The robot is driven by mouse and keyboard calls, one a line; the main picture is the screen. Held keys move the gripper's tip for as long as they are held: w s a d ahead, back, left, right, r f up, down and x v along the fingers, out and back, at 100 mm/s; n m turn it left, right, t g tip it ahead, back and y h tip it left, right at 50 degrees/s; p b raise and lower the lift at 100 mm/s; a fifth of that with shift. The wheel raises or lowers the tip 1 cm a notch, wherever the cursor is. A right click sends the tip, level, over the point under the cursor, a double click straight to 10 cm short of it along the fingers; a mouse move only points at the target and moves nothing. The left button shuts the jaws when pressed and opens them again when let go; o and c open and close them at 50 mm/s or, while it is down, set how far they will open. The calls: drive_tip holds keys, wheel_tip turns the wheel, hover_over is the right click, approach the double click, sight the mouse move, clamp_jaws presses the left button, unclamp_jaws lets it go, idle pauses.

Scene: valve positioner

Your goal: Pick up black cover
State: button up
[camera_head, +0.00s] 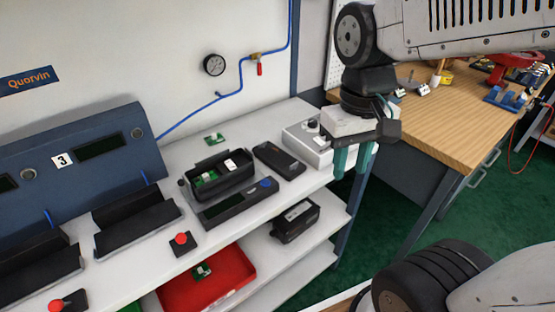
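The black cover (279,160) looks to be the flat black piece lying on the white bench, right of an open black housing (218,180). The housing holds a green circuit board (205,179) and a white part. My gripper (352,165) has teal fingers pointing down, with a gap between them and nothing seen in it. It appears to the right of the cover, apart from it, in front of the bench's right end.
A light grey box with a black knob (309,141) stands between cover and gripper. A black device (237,203) lies in front of the housing. Red-topped buttons (182,241) stand on the bench. A red tray (207,284) and a black unit (296,221) sit below. A wooden table (440,125) stands right.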

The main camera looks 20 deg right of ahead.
sight(294, 164)
drive_tip(key=w+f+m, duration=0.3)
drive_tip(key=w+m, duration=0.1)
drive_tip(key=w, duration=0.3)
drive_tip(key=w+f+m, duration=0.2)
drive_tip(key=w+m, duration=0.2)
drive_tip(key=w, duration=0.2)
drive_tip(key=w+f+m, duration=0.3)
drive_tip(key=w+m, duration=0.2)
drive_tip(key=w, duration=0.2)
drive_tip(key=shift+w+f+t, duration=0.3)
drive_tip(key=f, duration=0.7)
drive_tip(key=shift+a+f, duration=0.3)
drive_tip(key=shift+f, duration=0.05)
clamp_jaws()
